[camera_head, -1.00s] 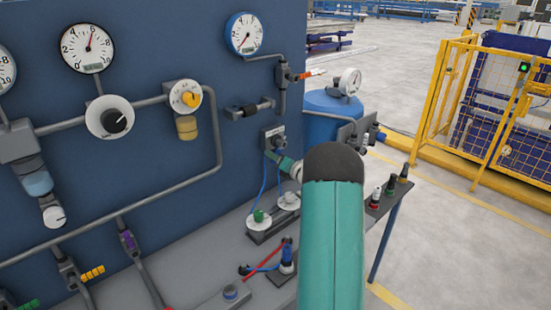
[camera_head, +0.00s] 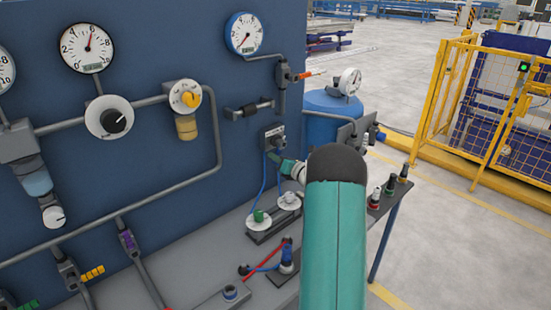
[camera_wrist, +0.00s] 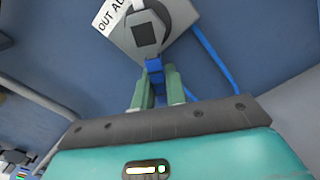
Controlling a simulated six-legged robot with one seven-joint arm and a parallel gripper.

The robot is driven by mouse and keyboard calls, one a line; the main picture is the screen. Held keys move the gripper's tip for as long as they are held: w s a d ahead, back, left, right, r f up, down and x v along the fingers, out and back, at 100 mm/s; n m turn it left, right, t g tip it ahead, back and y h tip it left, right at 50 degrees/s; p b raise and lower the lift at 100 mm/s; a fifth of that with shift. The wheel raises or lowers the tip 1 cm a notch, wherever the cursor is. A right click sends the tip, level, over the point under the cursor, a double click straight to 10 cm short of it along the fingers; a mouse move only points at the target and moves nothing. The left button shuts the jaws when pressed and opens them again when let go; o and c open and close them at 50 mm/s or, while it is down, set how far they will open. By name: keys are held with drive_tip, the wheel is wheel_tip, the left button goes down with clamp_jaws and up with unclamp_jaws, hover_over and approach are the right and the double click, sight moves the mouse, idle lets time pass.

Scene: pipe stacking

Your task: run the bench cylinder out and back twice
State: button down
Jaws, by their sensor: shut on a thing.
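In the wrist view, my gripper (camera_wrist: 156,88) has green fingers closed on a small blue lever (camera_wrist: 153,65). The lever sticks out of a grey valve block (camera_wrist: 127,38) with a partly hidden white label that starts with "OUT". The valve block shows on the blue panel in the head view (camera_head: 272,137), with blue hoses running down from it. In the head view, my fingertips (camera_head: 284,163) are just below the block, and my teal arm hides part of the bench behind. I cannot tell for sure which part is the bench cylinder.
A fitting base (camera_head: 262,236) with a green knob (camera_head: 258,215) stands on the bench below the valve. Gauges, dials and pipes cover the panel to the left. A blue tank (camera_head: 332,118) stands behind. A yellow fence (camera_head: 480,110) is at right, with open floor before it.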

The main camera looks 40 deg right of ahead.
drive_tip(key=d+n, duration=0.6)
drive_tip(key=n, duration=0.8)
drive_tip(key=shift+r, duration=0.2)
drive_tip(key=shift+d, duration=0.15)
drive_tip(key=c, duration=1.4)
unclamp_jaws()
drive_tip(key=shift+w, duration=0.1)
drive_tip(key=shift+c, duration=0.2)
drive_tip(key=shift+r, duration=0.1)
drive_tip(key=s, duration=1.3)
drive_tip(key=shift+s+d, duration=0.15)
drive_tip(key=shift+s, duration=0.25)
